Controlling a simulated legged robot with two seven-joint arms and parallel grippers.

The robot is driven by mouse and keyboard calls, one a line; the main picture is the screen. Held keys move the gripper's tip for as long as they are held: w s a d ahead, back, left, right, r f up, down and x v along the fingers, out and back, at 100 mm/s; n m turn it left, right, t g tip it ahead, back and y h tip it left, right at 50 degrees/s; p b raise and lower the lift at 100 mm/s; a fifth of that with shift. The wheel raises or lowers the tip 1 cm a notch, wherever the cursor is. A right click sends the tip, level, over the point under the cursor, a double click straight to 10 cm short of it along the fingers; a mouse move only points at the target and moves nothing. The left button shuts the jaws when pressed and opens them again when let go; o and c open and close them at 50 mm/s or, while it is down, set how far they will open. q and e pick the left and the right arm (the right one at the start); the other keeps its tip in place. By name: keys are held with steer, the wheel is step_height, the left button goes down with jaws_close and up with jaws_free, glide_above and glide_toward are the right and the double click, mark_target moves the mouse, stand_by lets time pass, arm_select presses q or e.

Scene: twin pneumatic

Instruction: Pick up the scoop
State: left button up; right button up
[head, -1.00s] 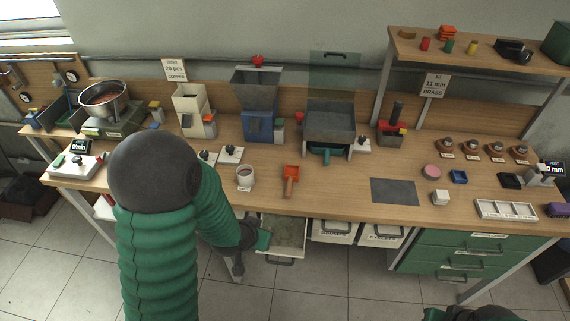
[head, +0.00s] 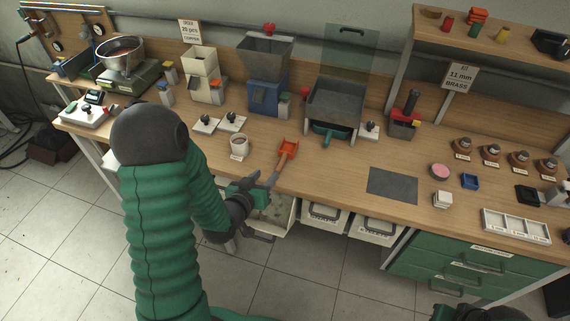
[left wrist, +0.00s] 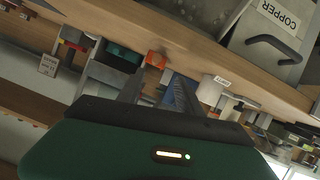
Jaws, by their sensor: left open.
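The scoop (head: 288,149) has an orange pan and a brownish handle that points to the front edge of the wooden bench. It lies on the bench, right of a white cup. My left gripper (head: 268,181) is open at the bench's front edge, by the handle end. In the left wrist view the two dark fingers (left wrist: 157,92) stand apart, with the orange scoop pan (left wrist: 156,59) beyond them. I cannot tell whether the handle lies between the fingers. Only a dark and green part of my right arm shows at the bottom edge; its fingers are hidden.
The white cup (head: 239,147) stands just left of the scoop. A green-handled tray machine (head: 335,105) and a blue hopper machine (head: 265,95) stand behind. An open bin (head: 283,216) juts out below my left gripper. A grey mat (head: 392,185) lies to the right.

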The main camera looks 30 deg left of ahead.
mark_target(279, 163)
arm_select(q)
steer(key=w, duration=0.1)
steer(key=w+f+p, duration=0.1)
steer(key=w, duration=0.2)
steer(key=shift+w+d+f, duration=0.25)
steer(key=shift+w+f, duration=0.05)
steer(key=shift+w, duration=0.1)
steer(key=x, duration=0.4)
steer(key=p+x, duration=0.1)
steer(key=x, duration=0.1)
steer(key=shift+s+a+f, duration=0.15)
steer(key=shift+s+a, duration=0.05)
steer(key=shift+a, duration=0.2)
steer(key=shift+w+d, duration=0.1)
steer(key=shift+d, duration=0.25)
steer(key=shift+c, duration=1.6)
steer(key=c, duration=0.5)
steer(key=shift+a, duration=0.2)
jaws_close()
arm_select(e)
steer(key=shift+d+r, duration=0.1)
steer(key=shift+d, duration=0.15)
